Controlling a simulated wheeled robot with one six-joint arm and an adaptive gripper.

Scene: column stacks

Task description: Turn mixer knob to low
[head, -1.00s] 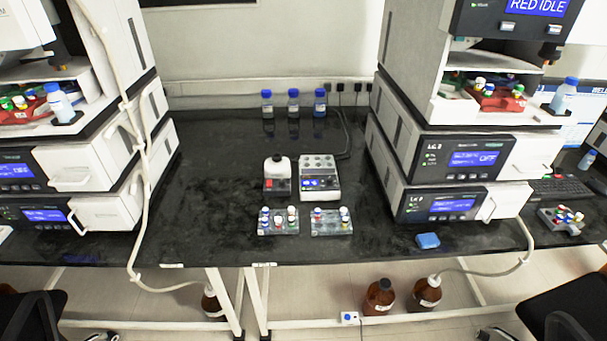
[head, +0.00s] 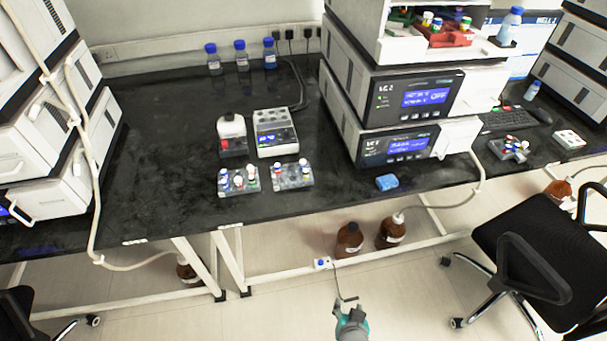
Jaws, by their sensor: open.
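A small bench device with a rounded white top and a dark base with a red patch (head: 232,137) stands mid-bench; it may be the mixer. Beside it on the right is a white block unit with round wells and a small blue display (head: 275,132). Both are too small to make out a knob or its setting. My gripper (head: 347,302) shows at the bottom edge, open and empty, over the floor in front of the bench and well apart from both devices.
Two vial racks (head: 238,181) (head: 293,176) sit in front of the devices. A blue item (head: 387,182) lies near the front edge. Instrument stacks stand left (head: 60,165) and right (head: 405,115). An office chair (head: 530,245) stands at lower right.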

